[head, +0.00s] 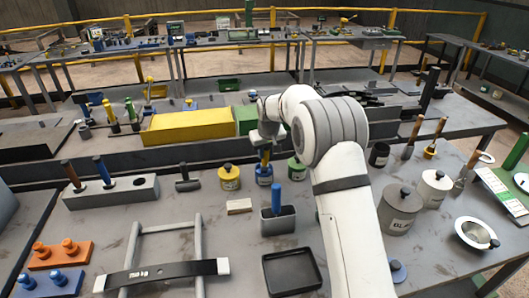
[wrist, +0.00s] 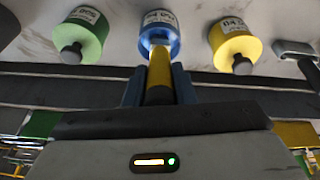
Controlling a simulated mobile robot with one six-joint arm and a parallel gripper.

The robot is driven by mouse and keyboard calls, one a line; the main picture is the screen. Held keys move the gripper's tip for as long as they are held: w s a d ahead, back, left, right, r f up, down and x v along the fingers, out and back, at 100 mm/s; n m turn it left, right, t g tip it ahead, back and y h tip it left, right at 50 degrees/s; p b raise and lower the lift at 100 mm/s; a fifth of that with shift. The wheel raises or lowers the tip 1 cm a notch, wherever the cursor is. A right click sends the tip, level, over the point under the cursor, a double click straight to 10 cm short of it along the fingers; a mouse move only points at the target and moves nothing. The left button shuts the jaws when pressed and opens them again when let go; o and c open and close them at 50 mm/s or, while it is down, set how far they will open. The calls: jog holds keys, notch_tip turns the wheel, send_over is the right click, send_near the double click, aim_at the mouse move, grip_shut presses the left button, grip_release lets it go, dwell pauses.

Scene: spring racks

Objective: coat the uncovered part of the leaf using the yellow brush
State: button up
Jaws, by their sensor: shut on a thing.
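The leaf (head: 165,273) is a dark, slightly bowed strip with pale ends and lettering near its middle. It lies across grey rails at the front left in the head view. My gripper (wrist: 158,80) is shut on the yellow brush (wrist: 160,68), whose yellow handle shows between the fingers. In the head view the yellow brush (head: 265,157) is upright over the blue pot (head: 264,175). Its lower end is at the blue pot (wrist: 160,32) in the wrist view; bristles are hidden, and I cannot tell how deep they reach.
A yellow pot (head: 229,177) and a green pot (head: 297,169) flank the blue one closely. A grey holder with a blue-handled tool (head: 277,200), a pale block (head: 239,206) and a black tray (head: 292,271) stand nearer. Grey pots (head: 398,208) stand right of my arm.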

jog(key=shift+r+p, duration=1.5)
jog(key=shift+r, duration=1.2)
jog(key=shift+r+p, duration=1.2)
jog(key=shift+r, duration=0.85)
jog(key=shift+f, duration=0.1)
